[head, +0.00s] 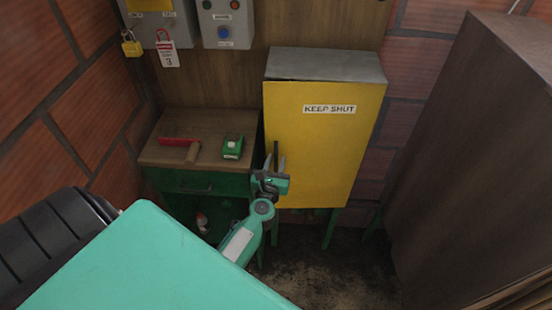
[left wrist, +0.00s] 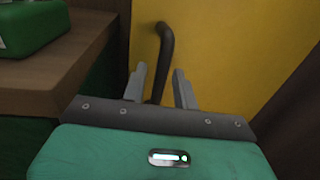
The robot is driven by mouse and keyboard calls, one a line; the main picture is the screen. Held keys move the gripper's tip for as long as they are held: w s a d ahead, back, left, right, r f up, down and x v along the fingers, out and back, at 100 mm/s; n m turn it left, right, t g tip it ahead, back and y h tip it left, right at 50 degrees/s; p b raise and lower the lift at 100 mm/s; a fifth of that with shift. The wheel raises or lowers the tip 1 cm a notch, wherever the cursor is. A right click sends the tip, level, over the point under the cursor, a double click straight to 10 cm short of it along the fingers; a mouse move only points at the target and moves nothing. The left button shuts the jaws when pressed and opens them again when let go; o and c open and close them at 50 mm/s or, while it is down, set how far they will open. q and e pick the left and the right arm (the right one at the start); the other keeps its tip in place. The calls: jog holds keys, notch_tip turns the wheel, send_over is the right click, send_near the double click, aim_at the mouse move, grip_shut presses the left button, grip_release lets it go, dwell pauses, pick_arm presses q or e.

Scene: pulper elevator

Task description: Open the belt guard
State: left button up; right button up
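The belt guard (head: 335,150) is a yellow panel labelled "KEEP SHUT" on the front of a grey-topped box; it looks closed. Its dark bar handle (head: 276,150) is upright near the panel's left edge. The handle (left wrist: 167,42) also shows in the left wrist view, in front of the yellow panel (left wrist: 230,45). My left gripper (head: 275,161) is at the lower part of the handle. In the left wrist view, the fingers (left wrist: 160,82) are apart with the handle between them and gaps visible on both sides. My right gripper is not in view.
A wooden-topped bench (head: 165,150) with a red-handled tool (head: 180,141) and a green box (head: 232,147) stands left of the guard. A large brown cabinet (head: 470,150) stands at right. A padlock (head: 131,45) and red tag (head: 167,50) hang at upper left.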

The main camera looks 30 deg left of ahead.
pick_arm(q)
jog(key=shift+w+a, duration=0.15)
jog(key=shift+w, duration=0.25)
grip_shut()
jog(key=shift+s, duration=0.1)
